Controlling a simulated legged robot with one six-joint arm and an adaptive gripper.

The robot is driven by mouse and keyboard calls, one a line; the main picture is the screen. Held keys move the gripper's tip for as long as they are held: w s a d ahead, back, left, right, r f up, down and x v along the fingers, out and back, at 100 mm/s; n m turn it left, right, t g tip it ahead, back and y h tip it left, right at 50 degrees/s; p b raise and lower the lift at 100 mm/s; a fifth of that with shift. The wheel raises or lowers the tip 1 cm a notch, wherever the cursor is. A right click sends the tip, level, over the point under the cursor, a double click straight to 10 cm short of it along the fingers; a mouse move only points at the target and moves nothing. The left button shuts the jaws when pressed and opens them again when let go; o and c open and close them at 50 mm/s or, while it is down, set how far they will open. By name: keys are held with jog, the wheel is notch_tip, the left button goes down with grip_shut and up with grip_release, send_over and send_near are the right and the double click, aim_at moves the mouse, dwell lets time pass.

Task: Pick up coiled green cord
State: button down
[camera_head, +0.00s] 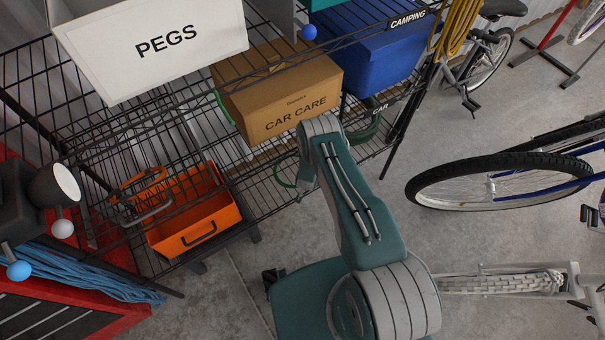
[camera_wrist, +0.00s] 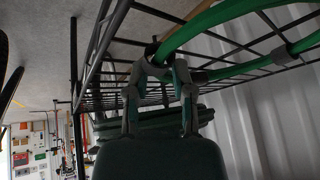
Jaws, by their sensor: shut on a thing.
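The coiled green cord (camera_wrist: 214,20) shows large in the wrist view as thick, curving green loops against the wire shelf. My gripper (camera_wrist: 158,72) is there with its two fingers closed in around the near part of the cord, where the loops meet. In the head view, parts of green cord (camera_head: 223,108) show left of the car care box, and a green loop (camera_head: 284,171) shows below it. My arm hides the gripper in the head view, and much of the coil is behind the box and arm.
The black wire shelf (camera_head: 262,195) surrounds the cord closely. An orange tray (camera_head: 195,225) sits lower left.

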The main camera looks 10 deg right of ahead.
jog(key=shift+r, duration=0.5)
notch_tip(320, 180, up, 2)
jog(key=shift+r, duration=0.1)
jog(key=s+r, duration=0.9)
jog(key=s, duration=0.5)
jog(key=shift+a+r, duration=0.15)
jog(key=shift+r, duration=0.25)
